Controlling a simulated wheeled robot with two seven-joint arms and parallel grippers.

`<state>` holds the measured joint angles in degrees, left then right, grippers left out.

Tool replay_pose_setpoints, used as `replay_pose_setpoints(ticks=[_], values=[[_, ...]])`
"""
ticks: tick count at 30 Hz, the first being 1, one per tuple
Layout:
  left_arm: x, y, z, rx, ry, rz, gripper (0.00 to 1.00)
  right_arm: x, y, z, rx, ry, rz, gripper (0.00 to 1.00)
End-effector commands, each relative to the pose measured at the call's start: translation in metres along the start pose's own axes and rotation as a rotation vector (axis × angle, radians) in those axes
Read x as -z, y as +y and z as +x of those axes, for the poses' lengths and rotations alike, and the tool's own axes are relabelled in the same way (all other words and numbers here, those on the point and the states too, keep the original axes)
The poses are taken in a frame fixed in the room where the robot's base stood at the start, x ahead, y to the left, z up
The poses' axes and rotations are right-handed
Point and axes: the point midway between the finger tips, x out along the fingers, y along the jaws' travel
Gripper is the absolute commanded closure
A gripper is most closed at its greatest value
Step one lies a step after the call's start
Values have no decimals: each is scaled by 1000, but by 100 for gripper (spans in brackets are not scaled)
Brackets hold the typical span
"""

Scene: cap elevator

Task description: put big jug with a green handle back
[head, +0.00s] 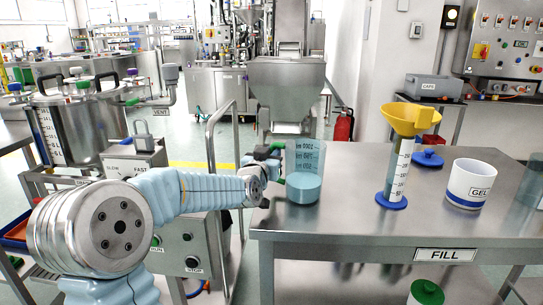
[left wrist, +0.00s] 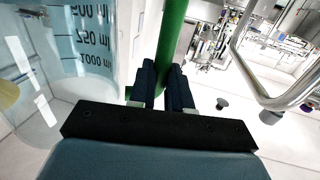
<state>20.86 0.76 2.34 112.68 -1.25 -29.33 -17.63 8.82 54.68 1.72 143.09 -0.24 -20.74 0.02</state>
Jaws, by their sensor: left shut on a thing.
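The big jug (head: 305,160) is clear, with volume marks and blue liquid in its lower part. It stands upright at the left end of the steel table; I cannot tell whether its base touches the top. Its green handle (left wrist: 172,38) faces left toward my left gripper (head: 272,162). In the left wrist view my left gripper (left wrist: 166,82) is shut on the green handle, and the jug's marked wall (left wrist: 70,50) fills the left side. My right gripper is not in view.
The steel table (head: 350,225), labelled FILL, holds a measuring cylinder with a yellow funnel (head: 412,118), a blue cap (head: 428,158) and a white GEL tub (head: 470,184). Bare tabletop lies between jug and cylinder. A metal rail (head: 212,150) stands left of the table.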

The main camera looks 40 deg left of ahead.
Motion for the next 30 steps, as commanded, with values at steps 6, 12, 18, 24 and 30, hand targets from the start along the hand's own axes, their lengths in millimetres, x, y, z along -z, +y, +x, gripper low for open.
replay_pose_setpoints(ticks=[6,12,18,24,30], values=[[0,0,0,1,4,-1,100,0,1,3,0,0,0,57],[-2,0,0,1,0,0,62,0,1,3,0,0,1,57],[-2,0,0,1,0,0,57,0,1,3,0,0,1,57],[4,0,0,0,0,0,57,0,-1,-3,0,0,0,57],[0,0,-39,1,3,0,57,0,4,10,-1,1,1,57]])
